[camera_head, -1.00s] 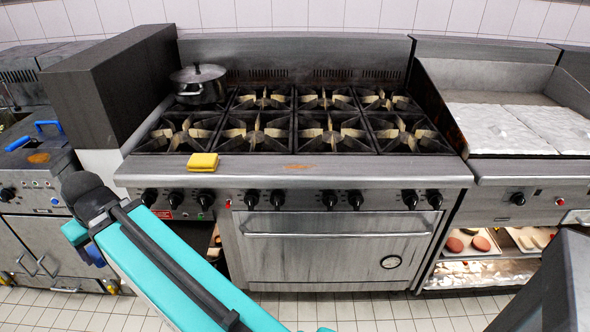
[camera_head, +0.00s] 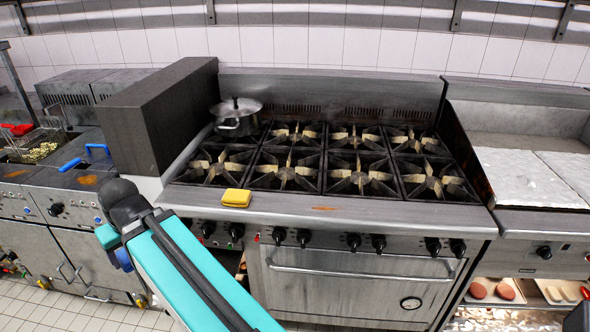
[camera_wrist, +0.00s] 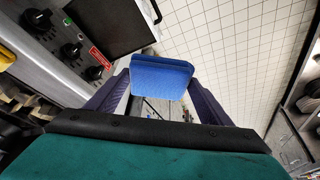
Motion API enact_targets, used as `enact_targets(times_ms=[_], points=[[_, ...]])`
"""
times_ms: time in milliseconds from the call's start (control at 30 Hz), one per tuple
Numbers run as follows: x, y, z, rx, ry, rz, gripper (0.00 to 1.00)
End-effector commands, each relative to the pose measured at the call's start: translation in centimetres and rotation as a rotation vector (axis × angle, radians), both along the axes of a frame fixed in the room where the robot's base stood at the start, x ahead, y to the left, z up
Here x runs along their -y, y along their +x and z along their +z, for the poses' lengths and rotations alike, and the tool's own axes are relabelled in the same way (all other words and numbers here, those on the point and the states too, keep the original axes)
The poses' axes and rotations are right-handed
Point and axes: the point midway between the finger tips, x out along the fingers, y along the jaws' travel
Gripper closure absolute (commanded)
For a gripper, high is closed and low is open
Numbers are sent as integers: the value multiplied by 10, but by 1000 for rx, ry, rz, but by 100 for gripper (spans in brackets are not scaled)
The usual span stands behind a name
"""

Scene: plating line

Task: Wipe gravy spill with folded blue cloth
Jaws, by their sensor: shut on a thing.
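The folded blue cloth (camera_wrist: 160,78) is held between the two purple fingers of my gripper (camera_wrist: 160,82) in the wrist view, with floor tiles behind it. My gripper is shut on it and apart from any surface that I can see. An orange-brown smear (camera_head: 325,209) lies on the steel front ledge of the stove. Another brown smear (camera_head: 88,180) lies on the fryer counter at the left. I cannot tell by looks which one is gravy.
A yellow sponge (camera_head: 236,198) sits on the stove's front ledge, left of the smear there. A lidded pot (camera_head: 237,122) stands on the back left burner. Control knobs (camera_head: 355,241) stick out below the ledge. A dark block (camera_head: 165,110) rises between fryer and stove.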

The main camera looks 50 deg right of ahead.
Motion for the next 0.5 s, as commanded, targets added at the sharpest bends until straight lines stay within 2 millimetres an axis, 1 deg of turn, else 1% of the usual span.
enact_targets(times_ms=[33,200,333,500], points=[[0,0,15,0,0,0,47],[0,0,39,0,0,0,47],[0,0,53,-1,0,0,47],[0,0,62,-1,0,0,47]])
